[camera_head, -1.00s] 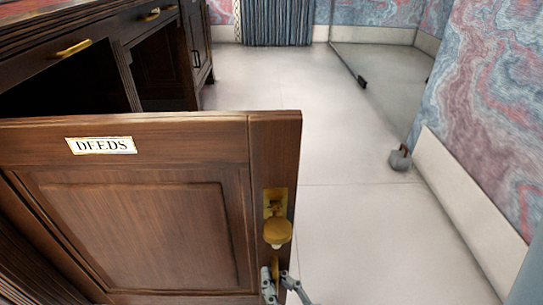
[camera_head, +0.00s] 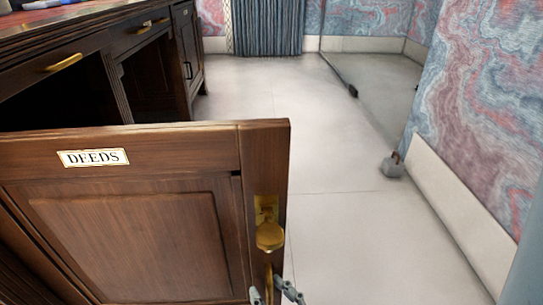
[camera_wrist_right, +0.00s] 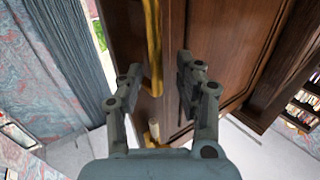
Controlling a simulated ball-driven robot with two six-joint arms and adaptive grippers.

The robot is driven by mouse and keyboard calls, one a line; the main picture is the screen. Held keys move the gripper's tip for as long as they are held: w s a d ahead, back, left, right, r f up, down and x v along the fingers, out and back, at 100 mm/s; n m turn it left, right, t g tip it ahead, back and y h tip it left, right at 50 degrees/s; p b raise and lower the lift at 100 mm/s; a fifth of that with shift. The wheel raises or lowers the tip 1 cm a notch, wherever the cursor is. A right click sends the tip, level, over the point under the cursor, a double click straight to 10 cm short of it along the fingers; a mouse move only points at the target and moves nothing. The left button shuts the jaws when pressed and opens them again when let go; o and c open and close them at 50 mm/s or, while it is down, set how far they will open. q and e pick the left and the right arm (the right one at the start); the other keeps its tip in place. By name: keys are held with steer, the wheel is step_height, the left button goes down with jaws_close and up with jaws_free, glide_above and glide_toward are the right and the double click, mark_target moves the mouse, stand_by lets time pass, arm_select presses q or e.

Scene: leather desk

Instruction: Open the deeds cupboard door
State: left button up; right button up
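The deeds cupboard door (camera_head: 130,235) is brown panelled wood with a "DEEDS" label (camera_head: 93,158). It stands swung out from the desk, with dark space showing behind its top edge. A brass knob (camera_head: 270,237) on a brass plate sits near its free edge, with a brass pull (camera_head: 268,278) below. My right gripper (camera_head: 270,294) is at the bottom of the head view, one finger on each side of the pull. In the right wrist view my right gripper (camera_wrist_right: 158,75) has its fingers apart, the brass pull (camera_wrist_right: 153,45) showing between them with gaps. My left gripper is not in view.
The dark desk (camera_head: 110,45) with brass-handled drawers stands behind the door. Pale floor (camera_head: 335,210) is clear to the right of the door. A grey weight-like object (camera_head: 392,166) sits near the patterned right wall (camera_head: 480,110). A blue curtain (camera_head: 268,28) hangs at the back.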

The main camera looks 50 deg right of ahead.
steer(key=s+a, duration=0.1)
steer(key=s, duration=1)
steer(key=shift+s+a, duration=0.3)
steer(key=shift+a, duration=0.1)
